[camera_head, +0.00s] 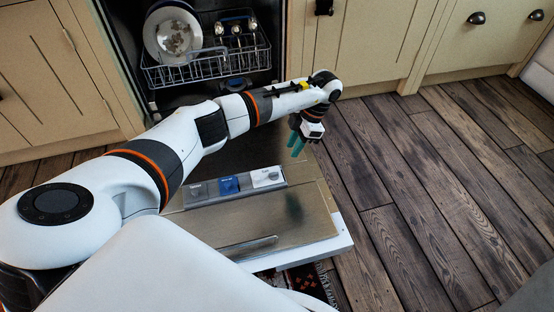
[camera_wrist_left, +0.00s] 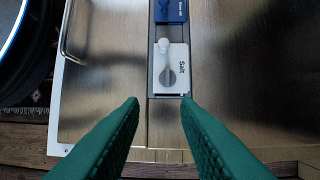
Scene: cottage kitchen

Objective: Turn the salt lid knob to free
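The white salt lid (camera_wrist_left: 180,58), marked "Salt", lies in the inner face of the lowered dishwasher door. It also shows in the head view (camera_head: 268,177). My left gripper (camera_head: 297,144) hangs above the door's right part, green fingers pointing down. In the wrist view its fingers (camera_wrist_left: 160,102) are wide apart with nothing between them, just short of the lid in the picture. My right gripper is not in view.
A blue lid (camera_head: 230,185) lies left of the salt lid in the same strip. The open door (camera_head: 300,222) lies flat, with a bar handle at its front. Wooden floor (camera_head: 430,200) lies clear to the right.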

